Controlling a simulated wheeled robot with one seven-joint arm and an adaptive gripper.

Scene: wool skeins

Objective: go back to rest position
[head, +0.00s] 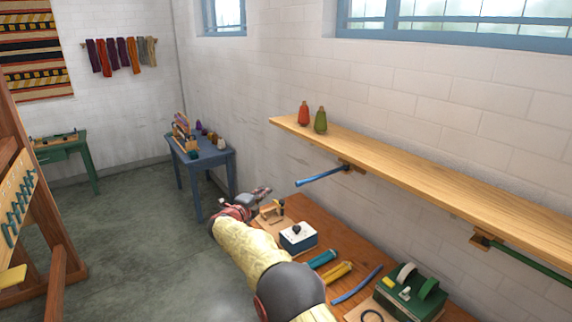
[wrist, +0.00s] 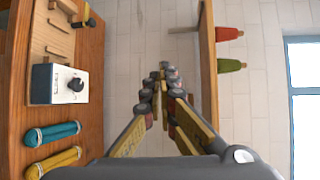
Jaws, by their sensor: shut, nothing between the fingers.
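My gripper (head: 262,191) is in the air in front of the wooden bench, near its far end, in the head view. In the wrist view my gripper (wrist: 165,72) is shut, its fingertips together with nothing between them. My arm reaches away from the lower middle of the head view and hides part of the bench's edge. The wrist view is turned on its side, with the bench at left and the shelf at right.
The bench (head: 312,212) holds a white-and-blue box (head: 298,236), teal (head: 322,259) and yellow (head: 338,272) skeins and a green device (head: 410,291). Above is a shelf (head: 420,166) with red (head: 304,113) and green (head: 320,120) cones. A blue bar (head: 321,177) juts out below.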

